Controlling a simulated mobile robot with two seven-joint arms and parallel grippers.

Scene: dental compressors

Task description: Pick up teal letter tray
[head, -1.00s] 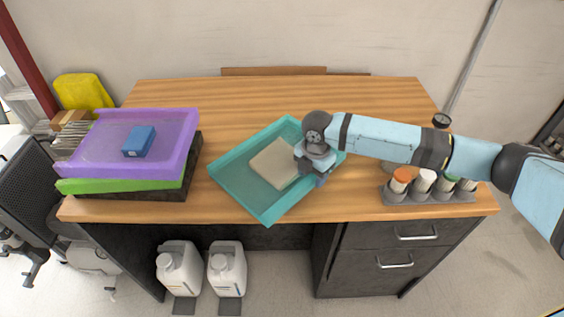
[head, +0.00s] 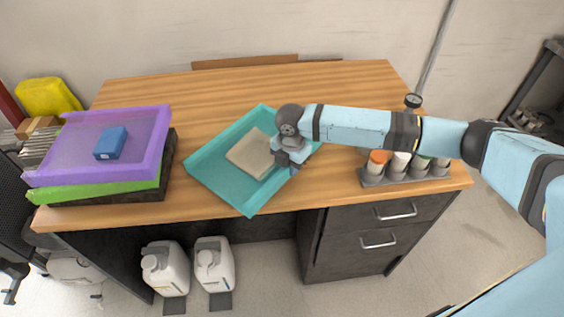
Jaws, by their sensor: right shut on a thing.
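The teal letter tray (head: 222,189) is at the middle of the wooden desk, turned at an angle, with its near corner close to the desk's front edge. A flat beige item (head: 250,153) lies inside it. My right gripper (head: 286,168) is at the tray's right side, shut on its rim. The wrist hides the fingertips and part of that rim. I cannot tell whether the tray is lifted off the desk. My left gripper is not in view.
Stacked purple (head: 75,150) and green (head: 100,190) trays stand at the left, with a blue box (head: 110,143) on top. A grey rack (head: 405,176) of capped bottles stands at the right, below my forearm. The desk's back (head: 220,90) is clear.

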